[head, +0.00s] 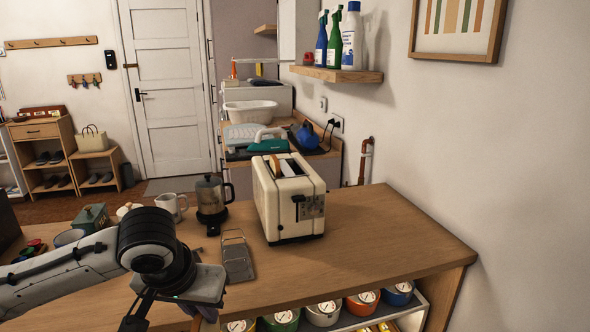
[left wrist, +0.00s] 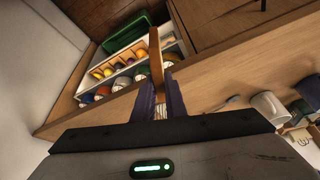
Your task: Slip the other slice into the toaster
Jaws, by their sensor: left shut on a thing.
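The cream toaster (head: 290,208) stands upright on the wooden counter. A brown slice (head: 276,165) shows in its top opening; how deep it sits is hard to tell. My left gripper (head: 211,308) is low at the counter's front edge, in front and left of the toaster and apart from it. In the left wrist view its purple fingers (left wrist: 160,92) are shut on another bread slice (left wrist: 156,57), seen edge-on. In the head view most of that slice is hidden under my gripper. My right gripper is in neither view.
A coffee pot (head: 211,196), a mug (head: 172,206) and a flat metal grater (head: 237,258) stand or lie left of the toaster. An open drawer with several lidded jars (head: 323,313) juts out below the counter (head: 400,233). The counter right of the toaster is clear.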

